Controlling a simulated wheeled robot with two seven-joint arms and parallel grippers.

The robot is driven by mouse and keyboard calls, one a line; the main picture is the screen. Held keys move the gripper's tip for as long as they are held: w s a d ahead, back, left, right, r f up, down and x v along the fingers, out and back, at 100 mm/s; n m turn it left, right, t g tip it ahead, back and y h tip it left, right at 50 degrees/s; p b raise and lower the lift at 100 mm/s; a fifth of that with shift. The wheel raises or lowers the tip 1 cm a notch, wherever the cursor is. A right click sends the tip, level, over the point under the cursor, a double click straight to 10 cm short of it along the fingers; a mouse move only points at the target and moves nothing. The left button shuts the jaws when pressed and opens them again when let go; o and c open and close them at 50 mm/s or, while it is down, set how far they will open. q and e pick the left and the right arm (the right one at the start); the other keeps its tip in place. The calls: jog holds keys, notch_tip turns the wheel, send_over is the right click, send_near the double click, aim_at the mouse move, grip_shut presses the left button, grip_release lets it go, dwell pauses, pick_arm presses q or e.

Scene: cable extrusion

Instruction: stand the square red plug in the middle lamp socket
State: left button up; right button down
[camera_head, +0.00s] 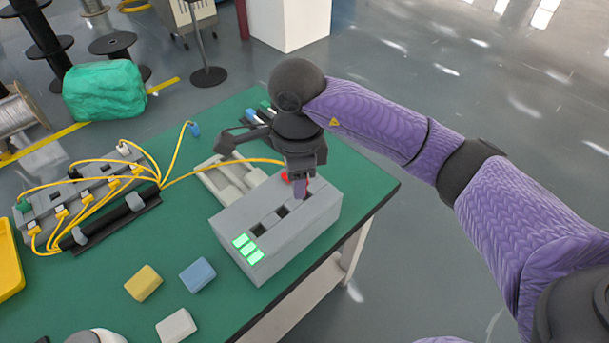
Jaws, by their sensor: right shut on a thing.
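The grey lamp box (240,218) stands near the right edge of the green table. Its top has a row of dark sockets, with the middle socket (282,211) open and empty. My right gripper (300,188) points down over the far end of the box, at the far socket. It is shut on the red plug (287,177), which shows only as small red patches beside the fingers. The fingers hide the plug's lower end, so I cannot tell whether it sits in the far socket or above it. My left gripper is out of view.
A yellow cable (225,165) runs from a grey rack (98,190) at left toward my right gripper. Yellow (143,283), blue (198,275) and white (176,326) blocks lie in front. A grey tray (222,180) lies behind the box.

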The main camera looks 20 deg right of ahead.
jog(key=w+a+f+m, duration=0.1)
jog(key=w+m, duration=0.1)
jog(key=m, duration=0.9)
jog(key=m+b, duration=0.2)
jog(key=m, duration=1.7)
send_over(285, 213)
jog(key=f, duration=0.8)
jog(key=shift+s+a, duration=0.15)
jog(key=shift+a, duration=0.15)
jog(key=shift+f, duration=0.1)
jog(key=shift+d+p, duration=0.25)
jog(key=shift+p, duration=0.05)
jog(key=shift+f+b, duration=0.7)
jog(key=shift+f, duration=0.4)
